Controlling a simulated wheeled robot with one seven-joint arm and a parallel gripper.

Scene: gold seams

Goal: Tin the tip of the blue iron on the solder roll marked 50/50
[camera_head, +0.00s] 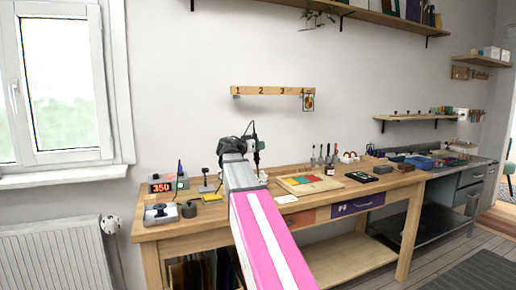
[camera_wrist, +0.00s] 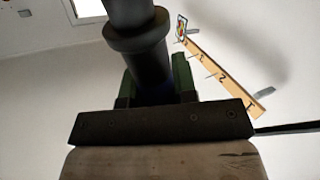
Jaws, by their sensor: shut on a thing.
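My gripper (camera_head: 254,147) is raised above the workbench, in front of the wall. In the wrist view its fingers (camera_wrist: 153,88) are shut around a dark cylindrical tool (camera_wrist: 138,40) with a wide collar. A trace of dark blue shows between the fingers; I cannot tell surely that this is the blue iron. In the head view a dark cord rises from the held tool. Its tip cannot be made out. Small pale and reddish roll-like things (camera_head: 349,157) stand at the back of the bench. No 50/50 marking is readable.
The workbench (camera_head: 150,233) carries a station reading 350 (camera_head: 161,187) with a thin dark-blue upright piece, a yellow pad (camera_head: 212,198), a dark round pot (camera_head: 189,210) and a tray with coloured panels (camera_head: 310,184). A numbered hook rail (camera_head: 272,91) hangs on the wall.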

